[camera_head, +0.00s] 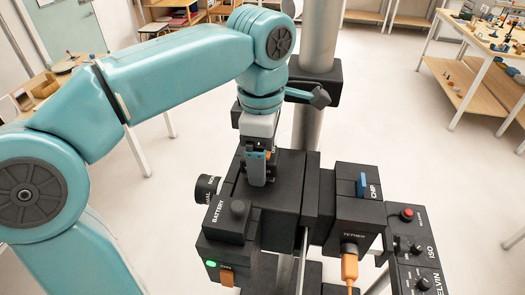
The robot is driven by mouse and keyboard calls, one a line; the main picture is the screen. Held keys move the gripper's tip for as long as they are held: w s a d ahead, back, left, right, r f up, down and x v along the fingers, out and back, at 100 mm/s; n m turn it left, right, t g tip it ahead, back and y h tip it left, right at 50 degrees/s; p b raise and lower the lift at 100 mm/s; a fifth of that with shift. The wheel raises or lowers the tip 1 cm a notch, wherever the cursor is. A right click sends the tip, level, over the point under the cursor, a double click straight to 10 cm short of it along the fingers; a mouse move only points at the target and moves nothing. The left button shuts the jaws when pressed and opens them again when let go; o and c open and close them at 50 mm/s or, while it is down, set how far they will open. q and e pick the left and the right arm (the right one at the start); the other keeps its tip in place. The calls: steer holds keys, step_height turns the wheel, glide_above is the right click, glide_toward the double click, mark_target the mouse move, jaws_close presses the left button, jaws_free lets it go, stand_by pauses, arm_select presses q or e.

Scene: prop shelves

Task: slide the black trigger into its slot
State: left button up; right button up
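A black boxy device (290,205) stands in front of me, with panels labelled BATTERY, CHIP and TETHER. My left gripper (257,178) comes down from above onto the device's upper left block, with its fingers close together. A small orange part shows beside the fingers. I cannot tell whether the fingers hold anything, since their tips meet dark surfaces. I cannot make out the black trigger or its slot against the black housing; the gripper hides part of that block. My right gripper is not in view.
A blue chip (362,185) and an orange plug (349,264) sit in the device's right side. A control panel with a red button (407,213) and knobs stands at right. A grey pole (318,40) rises behind. Wooden tables (481,78) stand farther off; open floor lies between.

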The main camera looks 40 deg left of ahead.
arm_select(q)
step_height(320, 180, up, 8)
steer(key=shift+f+p, duration=0.25)
steer(key=shift+p, duration=0.1)
stand_by(0.7)
